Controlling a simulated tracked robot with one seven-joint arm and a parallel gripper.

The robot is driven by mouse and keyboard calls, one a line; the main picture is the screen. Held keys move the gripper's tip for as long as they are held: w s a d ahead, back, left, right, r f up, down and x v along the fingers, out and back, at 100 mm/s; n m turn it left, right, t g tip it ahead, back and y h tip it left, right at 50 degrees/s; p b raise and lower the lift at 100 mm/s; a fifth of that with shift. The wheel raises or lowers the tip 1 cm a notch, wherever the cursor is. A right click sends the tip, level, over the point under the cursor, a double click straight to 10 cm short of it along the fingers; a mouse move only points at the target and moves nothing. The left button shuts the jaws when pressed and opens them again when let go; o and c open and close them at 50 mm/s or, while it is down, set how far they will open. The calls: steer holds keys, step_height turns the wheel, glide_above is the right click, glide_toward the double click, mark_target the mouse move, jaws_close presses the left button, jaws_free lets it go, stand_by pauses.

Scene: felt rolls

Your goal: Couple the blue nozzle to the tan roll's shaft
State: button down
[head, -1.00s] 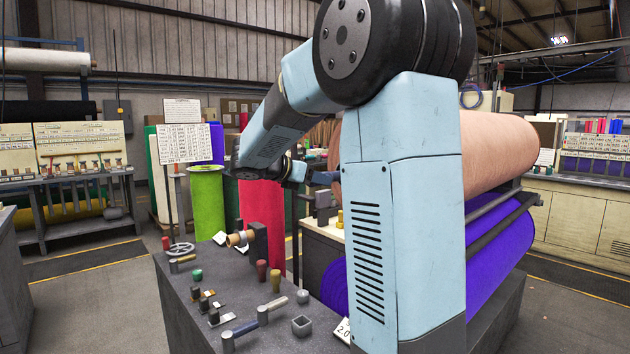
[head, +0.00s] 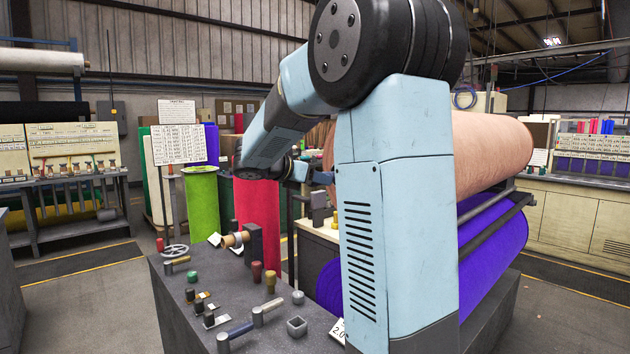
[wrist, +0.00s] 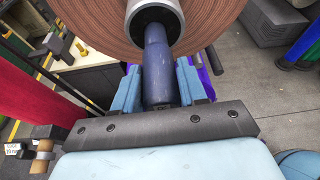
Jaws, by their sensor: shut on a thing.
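The tan roll (head: 490,155) lies across its stand at the right in the head view. Its coiled end (wrist: 85,25) fills the top of the wrist view. The roll's shaft (wrist: 135,12) shows there as a pale grey tube with a dark bore. My gripper (wrist: 158,82) is shut on the blue nozzle (wrist: 157,72), one light blue finger on each side. The nozzle points at the shaft, and its narrower tip overlaps the dark bore. I cannot tell how deep the tip sits.
A purple roll (head: 490,240) lies below the tan one. Grey floor lies open at left.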

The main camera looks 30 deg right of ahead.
steer(key=shift+w+d, duration=0.15)
steer(key=shift+d, duration=0.6)
steer(key=shift+w+d, duration=0.15)
steer(key=shift+d, duration=0.6)
steer(key=c, duration=0.5)
jaws_free()
steer(key=shift+c, duration=0.2)
steer(key=v, duration=1.3)
steer(key=shift+a, duration=0.4)
steer(key=shift+s, duration=0.15)
steer(key=s+a+f+m+t+y, duration=0.1)
steer(key=s+a+f+m+y, duration=0.2)
steer(key=s+m, duration=0.3)
steer(key=s+a+f+m+t+y, duration=0.1)
steer(key=s+a+f+m+y, duration=0.3)
steer(key=s, duration=0.8)
steer(key=s+a+f+m+t+y, duration=0.1)
steer(key=s+a+f+m+y, duration=0.3)
steer(key=s+m, duration=0.5)
step_height(320, 180, down, 3)
steer(key=m+y, duration=0.1)
steer(key=y, duration=0.1)
steer(key=shift+f+y, duration=0.2)
steer(key=shift+y, duration=0.2)
